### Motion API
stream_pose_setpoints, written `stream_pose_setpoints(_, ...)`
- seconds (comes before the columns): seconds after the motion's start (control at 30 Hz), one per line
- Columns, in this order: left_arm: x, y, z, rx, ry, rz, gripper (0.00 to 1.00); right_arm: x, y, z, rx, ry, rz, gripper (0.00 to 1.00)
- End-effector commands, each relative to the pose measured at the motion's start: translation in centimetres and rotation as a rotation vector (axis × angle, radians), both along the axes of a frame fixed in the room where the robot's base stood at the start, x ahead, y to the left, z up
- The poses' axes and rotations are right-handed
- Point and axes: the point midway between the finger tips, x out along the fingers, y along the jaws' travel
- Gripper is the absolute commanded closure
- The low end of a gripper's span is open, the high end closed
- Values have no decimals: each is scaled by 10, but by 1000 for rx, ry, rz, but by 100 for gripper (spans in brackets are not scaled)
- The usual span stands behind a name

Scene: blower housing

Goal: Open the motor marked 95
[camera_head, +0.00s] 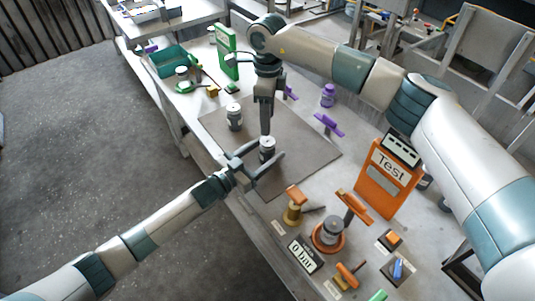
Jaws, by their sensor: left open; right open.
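A small grey and white motor (267,151) stands upright on the brown mat (303,158). A similar motor (235,117) stands further back on the mat. No number is legible on either. My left gripper (270,150) is open, with its fingers spread on either side of the nearer motor; I cannot tell whether they touch it. My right gripper (265,134) points down just above that motor's top and is open. A third motor-like part (331,231) sits in an orange ring fixture at the front.
An orange "Test" panel (387,180) stands at right, near a "0 bar" display (305,254) and orange-handled fixtures. A green tray (168,61) and green panel (227,52) are at the back. Purple items (328,95) lie beyond the mat. My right arm spans above the table.

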Motion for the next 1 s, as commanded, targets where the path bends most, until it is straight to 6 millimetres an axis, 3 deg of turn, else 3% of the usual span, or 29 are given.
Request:
stream_pose_setpoints(0.33, 1, -1, 0, 0, 0, 0, 41, 0, 0, 0, 0, 0, 0, 50)
stream_pose_setpoints(0.5, 1, -1, 0, 0, 0, 0, 81, 0, 0, 0, 0, 0, 0, 50)
stream_pose_setpoints(0.6, 1, -1, 0, 0, 0, 1, 100, 0, 0, 0, 0, 0, 0, 48)
stream_pose_setpoints(0.83, 1, -1, 0, 1, 1, 1, 100, -3, 8, 5, -33, -14, 71, 47)
stream_pose_setpoints(1.0, 1, -1, 0, 1, 1, 1, 100, -13, 26, 14, -126, -45, 260, 47)
